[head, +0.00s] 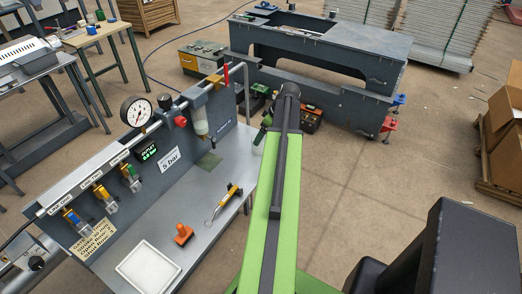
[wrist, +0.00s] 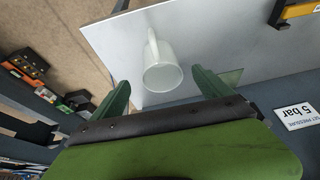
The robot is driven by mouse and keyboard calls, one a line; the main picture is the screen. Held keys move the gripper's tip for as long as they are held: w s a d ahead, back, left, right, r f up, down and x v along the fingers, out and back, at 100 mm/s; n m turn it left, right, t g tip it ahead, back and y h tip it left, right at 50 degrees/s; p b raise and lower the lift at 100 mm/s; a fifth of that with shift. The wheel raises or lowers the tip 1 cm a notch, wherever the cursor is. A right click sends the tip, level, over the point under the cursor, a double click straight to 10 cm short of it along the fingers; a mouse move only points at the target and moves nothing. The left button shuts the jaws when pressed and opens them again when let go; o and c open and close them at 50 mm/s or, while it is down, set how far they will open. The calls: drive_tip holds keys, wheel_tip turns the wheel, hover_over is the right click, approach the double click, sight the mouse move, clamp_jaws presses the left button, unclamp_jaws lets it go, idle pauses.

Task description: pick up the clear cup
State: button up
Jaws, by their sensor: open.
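The clear cup (wrist: 160,65) looks whitish and translucent in the wrist view, with a round end facing the camera and a narrower part running up behind it. It shows against the grey bench top (wrist: 110,40). My gripper (wrist: 161,79) is open, with one green finger on each side of the cup in the picture. Gaps show between the cup and both fingers, and how far the cup lies beyond the tips is hard to tell. In the head view my gripper (head: 263,132) is by the bench's far right corner, partly hidden by my arm.
A gauge panel (head: 150,160) stands along the bench's left edge. A clear bowl (head: 200,121) hangs on it; I cannot tell whether it is the same cup. A yellow tool (head: 226,200), orange object (head: 183,235) and white tray (head: 147,268) lie on the bench.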

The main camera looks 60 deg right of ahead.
drive_tip(key=b+x, duration=0.4)
drive_tip(key=x, duration=0.1)
drive_tip(key=shift+f, duration=0.15)
drive_tip(key=shift+a+r, duration=0.1)
drive_tip(key=shift+r, duration=0.1)
drive_tip(key=c, duration=1.5)
drive_tip(key=s+r+p, duration=0.3)
drive_tip(key=s, duration=0.1)
drive_tip(key=s+d+r+p, duration=0.1)
drive_tip(key=s+r+p, duration=0.2)
drive_tip(key=r+p, duration=0.1)
drive_tip(key=s+r+p, duration=0.4)
drive_tip(key=shift+s+d, duration=0.3)
drive_tip(key=shift+d, duration=0.1)
